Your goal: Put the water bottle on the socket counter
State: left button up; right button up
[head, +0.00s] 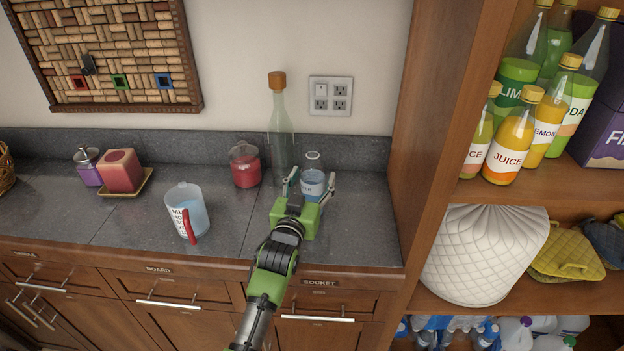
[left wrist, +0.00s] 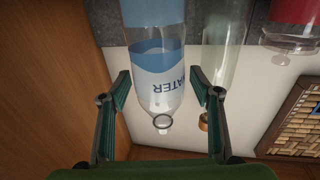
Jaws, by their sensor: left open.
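The water bottle (head: 313,180) is small and clear with a blue label. It stands upright on the socket counter (head: 345,238), near the back wall and below the wall socket. In the left wrist view the water bottle (left wrist: 155,60) appears upside down, between the fingers. My left gripper (head: 308,186) is open, with one finger on each side of the bottle; it also shows in the left wrist view (left wrist: 160,88). A gap shows between the fingers and the bottle. My right gripper is in neither view.
A tall corked bottle (head: 279,135) stands just left of the water bottle. A red jar (head: 245,166), a measuring jug (head: 187,212) and a red candle (head: 121,171) stand farther left. A wooden shelf side (head: 432,130) closes the right. The counter front is clear.

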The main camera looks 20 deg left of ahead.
pick_arm(q)
jog(key=shift+s+r, duration=0.15)
jog(key=shift+r, duration=0.05)
jog(key=s+d+b, duration=0.1)
jog(key=s+b, duration=0.1)
jog(key=s, duration=0.9)
jog(key=shift+s, duration=0.35)
jog(key=shift+f, duration=0.1)
